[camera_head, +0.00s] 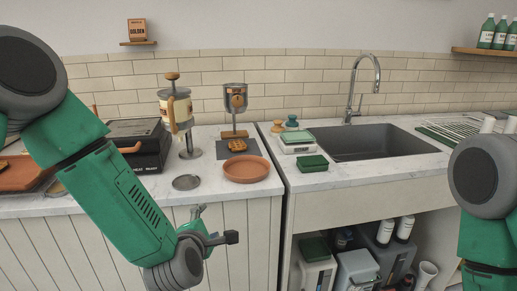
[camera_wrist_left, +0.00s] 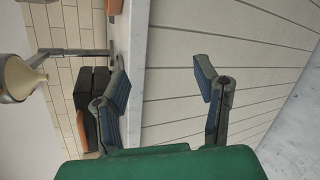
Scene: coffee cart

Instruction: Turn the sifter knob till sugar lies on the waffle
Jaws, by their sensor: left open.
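The sifter (camera_head: 234,92) is a metal cup on a stand at the back of the left counter, with a round wooden knob (camera_head: 238,101) on its front. A brown waffle (camera_head: 237,145) lies below it on a dark square mat (camera_head: 224,154). The waffle is too small to tell whether sugar lies on it. My left gripper (camera_head: 216,222) is in front of the counter's front edge, well away from the knob. In the left wrist view (camera_wrist_left: 160,85) its two fingers stand apart with nothing between them. My right gripper is out of view.
A terracotta plate (camera_head: 246,169) and a small metal disc (camera_head: 186,182) lie near the counter's front edge. A cream dispenser (camera_head: 176,107) stands left of the sifter, beside a black waffle iron (camera_head: 138,143). A scale (camera_head: 297,142) and sink (camera_head: 375,143) are to the right.

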